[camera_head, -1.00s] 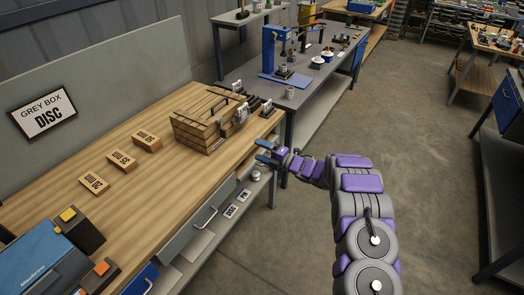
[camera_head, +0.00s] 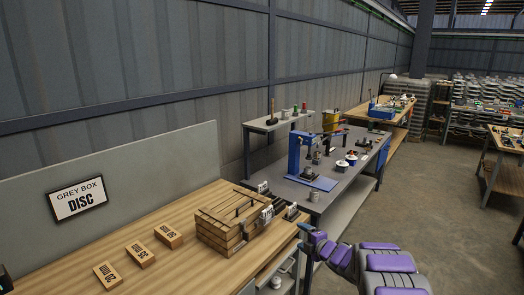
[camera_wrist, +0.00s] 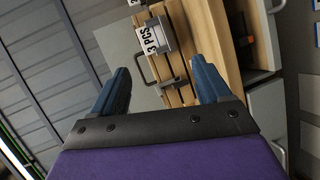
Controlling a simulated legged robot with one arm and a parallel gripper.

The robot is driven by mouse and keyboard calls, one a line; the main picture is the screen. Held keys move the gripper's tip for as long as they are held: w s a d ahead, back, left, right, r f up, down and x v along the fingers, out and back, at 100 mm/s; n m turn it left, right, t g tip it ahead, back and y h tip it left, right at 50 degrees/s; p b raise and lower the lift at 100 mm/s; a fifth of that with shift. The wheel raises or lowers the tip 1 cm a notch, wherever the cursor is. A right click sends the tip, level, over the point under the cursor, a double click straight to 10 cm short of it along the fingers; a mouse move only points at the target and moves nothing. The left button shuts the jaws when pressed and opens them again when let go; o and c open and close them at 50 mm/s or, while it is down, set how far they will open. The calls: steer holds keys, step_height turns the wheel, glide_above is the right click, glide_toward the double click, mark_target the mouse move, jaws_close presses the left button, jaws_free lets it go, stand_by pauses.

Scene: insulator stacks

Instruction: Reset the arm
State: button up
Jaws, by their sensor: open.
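My purple and grey arm reaches in from the lower right of the head view. My gripper (camera_head: 306,236) is at the right front edge of the wooden workbench (camera_head: 120,232), beside the wooden crate. In the wrist view my gripper (camera_wrist: 160,88) shows two blue fingers spread wide apart with nothing held between them. Beyond the fingers are the wooden bench, a metal handle and a tag reading "3 PCS" (camera_wrist: 157,38).
The slatted wooden crate (camera_head: 232,218) and several labelled wooden blocks (camera_head: 140,254) stand on the bench. A sign reading "GREY BOX DISC" (camera_head: 77,199) is behind them. A blue press (camera_head: 305,155) stands on the grey table beyond. Open floor (camera_head: 440,185) lies to the right.

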steer(key=s+d+r+m+h, duration=0.4)
steer(key=d+r+m+h, duration=0.2)
steer(key=d+r, duration=0.1)
steer(key=s+d+r+m+g+h, duration=0.2)
steer(key=s+m, duration=0.2)
steer(key=s, duration=0.3)
steer(key=s+d+r+m+g+h, duration=0.1)
steer(key=s+r+m+g+h, duration=0.15)
steer(key=s, duration=0.55)
steer(key=s+a+m+g+y, duration=0.1)
steer(key=s+a+m+g, duration=0.2)
steer(key=s, duration=1.1)
steer(key=s+a+m+g+y, duration=0.1)
steer(key=s+a+m+g, duration=0.2)
steer(key=s, duration=1.2)
steer(key=s+a+m+g+y, duration=0.1)
steer(key=s+a+m+g, duration=0.3)
steer(key=s, duration=1.1)
steer(key=shift+a+f, duration=0.15)
steer(key=shift+a, duration=0.75)
steer(key=shift+s+g, duration=0.1)
steer(key=shift+g, duration=0.15)
